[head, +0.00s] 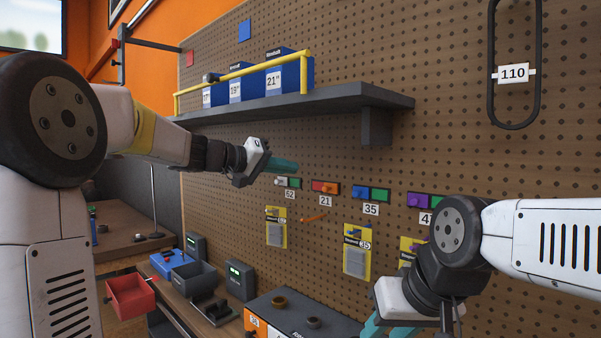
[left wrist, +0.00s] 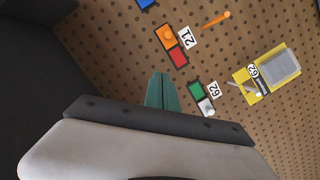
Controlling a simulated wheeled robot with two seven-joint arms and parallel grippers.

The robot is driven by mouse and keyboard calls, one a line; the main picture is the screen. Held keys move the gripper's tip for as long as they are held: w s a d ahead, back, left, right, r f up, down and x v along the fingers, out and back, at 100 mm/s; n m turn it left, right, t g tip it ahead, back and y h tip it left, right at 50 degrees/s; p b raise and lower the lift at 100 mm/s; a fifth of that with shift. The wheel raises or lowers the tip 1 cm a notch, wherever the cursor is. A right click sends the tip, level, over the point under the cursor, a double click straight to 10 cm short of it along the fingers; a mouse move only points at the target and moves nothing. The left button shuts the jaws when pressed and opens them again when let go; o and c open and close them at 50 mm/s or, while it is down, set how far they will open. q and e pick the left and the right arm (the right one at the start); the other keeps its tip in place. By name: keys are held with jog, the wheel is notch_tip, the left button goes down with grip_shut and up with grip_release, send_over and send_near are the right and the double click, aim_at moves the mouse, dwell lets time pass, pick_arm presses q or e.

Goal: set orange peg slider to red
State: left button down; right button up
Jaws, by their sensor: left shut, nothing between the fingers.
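The orange peg slider (head: 325,187), above the label 21, is a small bar on the pegboard. Its left part is red and its right part is orange. In the left wrist view the orange peg (left wrist: 168,36) sits over the orange part, apart from the red part (left wrist: 178,59). My left gripper (head: 284,165) is shut and empty, up and left of the slider in the head view. Its teal fingertips also show in the left wrist view (left wrist: 160,80), apart from the red part. My right gripper (head: 388,328) is low at the bottom edge, its fingers apart and partly cut off.
A green slider with a white peg (head: 288,182) is left of the orange one; a blue and green slider (head: 371,193) is right. An orange hook (head: 313,217) sticks out below. A grey shelf (head: 300,103) with blue boxes overhangs the left arm.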

pick_arm(q)
jog(key=shift+v, duration=2.05)
jog(key=s+a+f+g+y, duration=0.1)
jog(key=s+a+f+y, duration=0.2)
jog(key=s+f, duration=0.5)
jog(key=s+a+f+g+y, duration=0.1)
jog(key=s+a+f+y, duration=0.2)
jog(key=s+f, duration=0.5)
jog(key=s+a+f+n+g+y, duration=0.1)
jog(key=s+a+f+y, duration=0.2)
jog(key=s+f+y, duration=0.2)
jog(key=s+f, duration=0.3)
jog(key=s, duration=0.4)
jog(key=shift+s+a, duration=0.2)
jog(key=shift+s, duration=0.15)
